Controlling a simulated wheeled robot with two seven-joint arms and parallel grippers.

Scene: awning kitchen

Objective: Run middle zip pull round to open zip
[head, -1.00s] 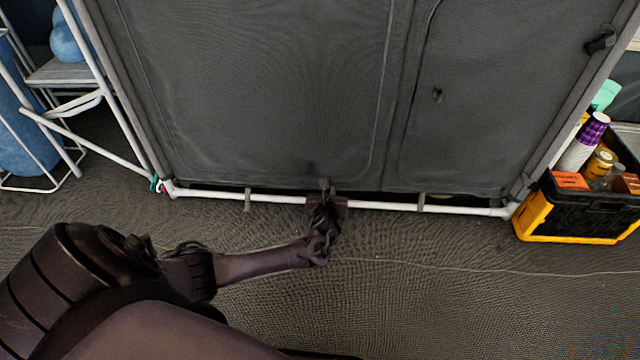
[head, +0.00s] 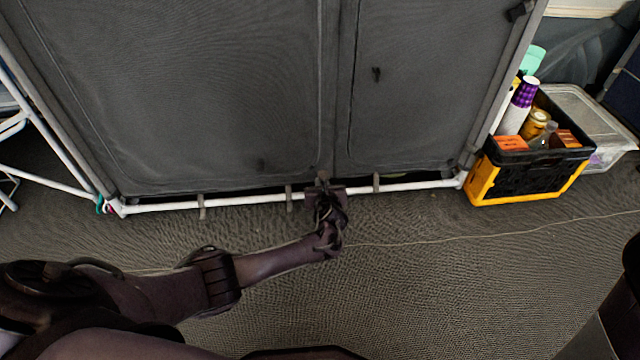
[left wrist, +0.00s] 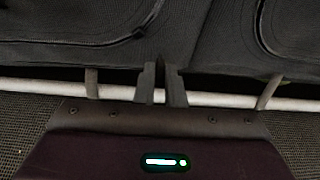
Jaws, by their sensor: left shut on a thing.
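The grey fabric cupboard front (head: 190,90) has curved zip lines and a vertical seam between its left and right panels. My left gripper (head: 323,178) is at the bottom edge of this front, just left of the seam's foot, above the white bottom tube (head: 240,200). In the left wrist view its two fingers (left wrist: 161,68) point up at the fabric's lower edge, close together with a narrow gap. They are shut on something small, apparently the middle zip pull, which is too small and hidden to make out. My right gripper is out of view.
A black and yellow crate (head: 530,175) with cups and jars stands right of the cupboard, a clear plastic box (head: 585,110) behind it. A white tube frame (head: 45,180) stands at the left. Straps (head: 202,207) loop round the bottom tube. The floor in front is clear.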

